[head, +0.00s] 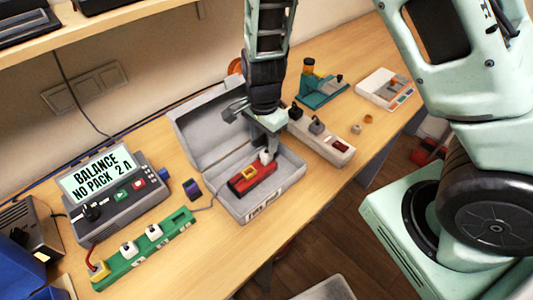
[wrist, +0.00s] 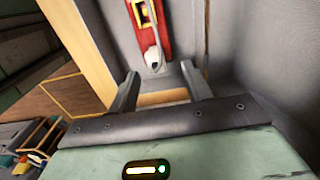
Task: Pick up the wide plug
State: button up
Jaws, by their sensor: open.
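A red battery pack (head: 262,179) with a yellow connector (head: 250,172) lies inside the open grey case (head: 290,191). A white plug (head: 266,157) sits at the pack's far end; it also shows in the wrist view (wrist: 152,57), just beyond the fingertips. I cannot tell for sure whether this is the wide plug. A small dark plug-like piece (head: 192,188) lies on the table left of the case. My gripper (wrist: 164,84) is open and points down into the case, near the white plug, with nothing seen between its fingers. In the head view my gripper (head: 268,143) partly hides the case interior.
A charger (head: 118,202) with a lit screen stands at left. A green board (head: 140,250) with white sockets lies in front of it. The raised case lid (head: 205,120) stands behind. A grey strip (head: 325,140) lies right of the case. The table's front edge is close.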

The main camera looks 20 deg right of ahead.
aim_at(267, 151)
jog(key=shift+s+d+f+p, duration=0.15)
jog(key=shift+f+p, duration=0.25)
jog(key=shift+f, duration=1.05)
jog(key=shift+s+d+f+p, duration=0.15)
jog(key=shift+f+p, duration=0.2)
jog(key=shift+f, duration=1.05)
jog(key=shift+c, duration=0.3)
jog(key=c, duration=1)
